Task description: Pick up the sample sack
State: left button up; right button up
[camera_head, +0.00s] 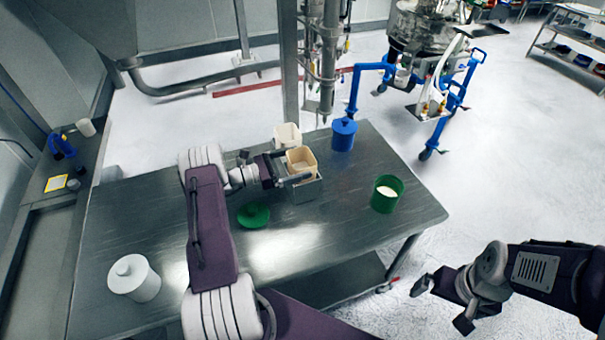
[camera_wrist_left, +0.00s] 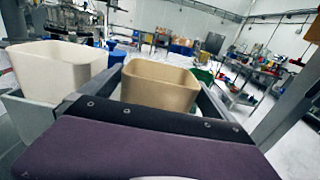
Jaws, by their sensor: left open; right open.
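An open-topped tan sack (camera_head: 300,158) stands upright in a grey holder (camera_head: 307,192) near the far side of the steel table. It also shows in the left wrist view (camera_wrist_left: 160,85). A paler cream sack (camera_head: 287,133) stands just behind it, at left in the wrist view (camera_wrist_left: 55,68). Which of the two is the sample sack, I cannot tell. My left gripper (camera_head: 297,170) is open, its fingers on either side of the tan sack; contact cannot be made out. My right gripper (camera_head: 441,306) is open and empty, off the table's front right.
On the steel table (camera_head: 350,235) stand a blue lidded canister (camera_head: 344,135), an open green canister (camera_head: 386,194) with white powder, a green lid (camera_head: 254,215) and a white lidded jar (camera_head: 134,278). Metal pipes (camera_head: 325,70) rise behind the table. The table's front right is clear.

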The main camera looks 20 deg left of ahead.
aim_at(312, 158)
pick_arm(q)
jog(key=p+x, duration=0.1)
jog(key=x, duration=0.1)
jog(key=shift+w+d+r+p, duration=0.15)
jog(key=shift+d+r+p, duration=0.1)
jog(key=shift+p, duration=0.1)
jog(key=shift+w+d+f, duration=0.3)
jog(key=shift+w+d, duration=0.45)
jog(key=shift+w, duration=0.1)
jog(key=shift+w+d, duration=0.1)
jog(key=c, duration=1.8)
jog(key=shift+r, duration=0.1)
